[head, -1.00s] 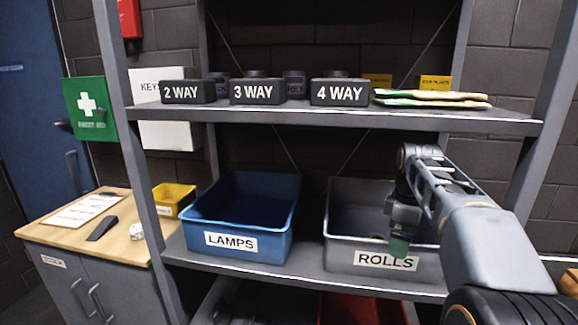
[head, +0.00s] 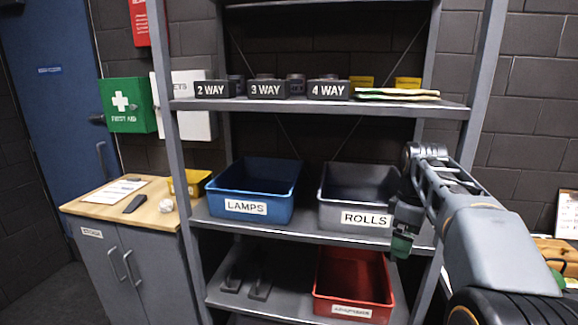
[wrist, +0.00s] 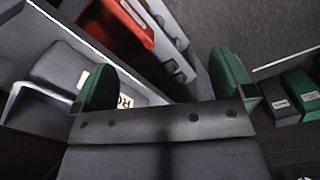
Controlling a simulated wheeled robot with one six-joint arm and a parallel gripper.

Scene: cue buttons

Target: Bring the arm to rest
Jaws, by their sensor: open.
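The arm reaches in from the lower right, bent at the elbow.
The blue LAMPS bin (head: 240,200) stands left of the ROLLS bin. A red bin (head: 352,290) sits on the shelf below. The 2 WAY (head: 213,90), 3 WAY (head: 266,90) and 4 WAY (head: 327,91) boxes line the upper shelf. A wooden-topped cabinet (head: 100,205) stands at left.

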